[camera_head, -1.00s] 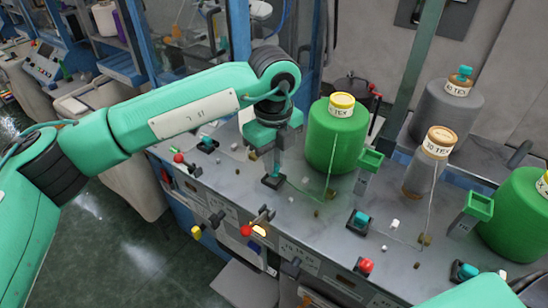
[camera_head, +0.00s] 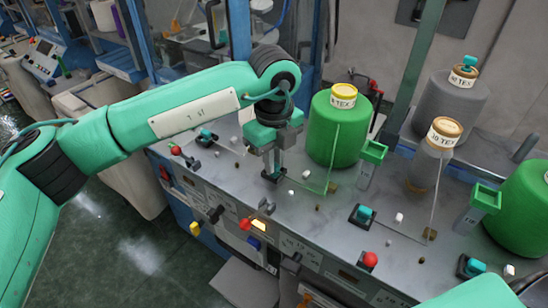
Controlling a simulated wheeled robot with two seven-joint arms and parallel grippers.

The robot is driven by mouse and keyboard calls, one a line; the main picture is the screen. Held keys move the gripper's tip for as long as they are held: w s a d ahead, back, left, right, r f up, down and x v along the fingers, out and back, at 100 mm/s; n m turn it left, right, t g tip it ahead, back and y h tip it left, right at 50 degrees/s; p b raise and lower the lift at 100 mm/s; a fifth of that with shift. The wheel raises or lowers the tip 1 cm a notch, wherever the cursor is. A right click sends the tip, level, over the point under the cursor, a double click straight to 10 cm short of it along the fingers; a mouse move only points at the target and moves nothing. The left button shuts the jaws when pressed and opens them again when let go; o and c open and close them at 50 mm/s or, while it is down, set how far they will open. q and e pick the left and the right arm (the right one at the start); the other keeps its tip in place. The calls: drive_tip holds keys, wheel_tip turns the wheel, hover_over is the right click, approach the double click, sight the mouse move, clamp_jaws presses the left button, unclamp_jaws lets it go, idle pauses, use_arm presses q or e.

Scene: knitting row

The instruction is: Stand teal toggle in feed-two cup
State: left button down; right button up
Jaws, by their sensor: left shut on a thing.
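My left gripper (camera_head: 274,170) points down at the dark square base (camera_head: 272,177) left of the large green cone (camera_head: 337,128). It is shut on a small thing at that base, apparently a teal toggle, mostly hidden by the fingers. Other teal toggles stand on dark bases: one at the far left (camera_head: 207,136), one at centre right (camera_head: 363,213), one at lower right (camera_head: 473,266). Green square cups on posts stand right of the cone (camera_head: 373,151) and farther right (camera_head: 485,198); I cannot tell which is feed two. My right gripper is out of view.
A grey cone (camera_head: 450,100), a clear-looking spool (camera_head: 428,165) and another green cone (camera_head: 520,215) stand at the right. Red knobs (camera_head: 369,260) and levers line the front edge. Thin yarn lines run near the cups. Small white and brown bits lie on the grey deck.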

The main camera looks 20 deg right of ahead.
use_arm(q)
drive_tip(key=c, duration=1.4)
unclamp_jaws()
drive_tip(key=shift+o, duration=0.2)
drive_tip(key=shift+r, duration=0.1)
drive_tip(key=shift+r, duration=0.25)
wheel_tip(320, 180, up, 13)
drive_tip(key=b, duration=0.4)
drive_tip(key=shift+b, duration=0.35)
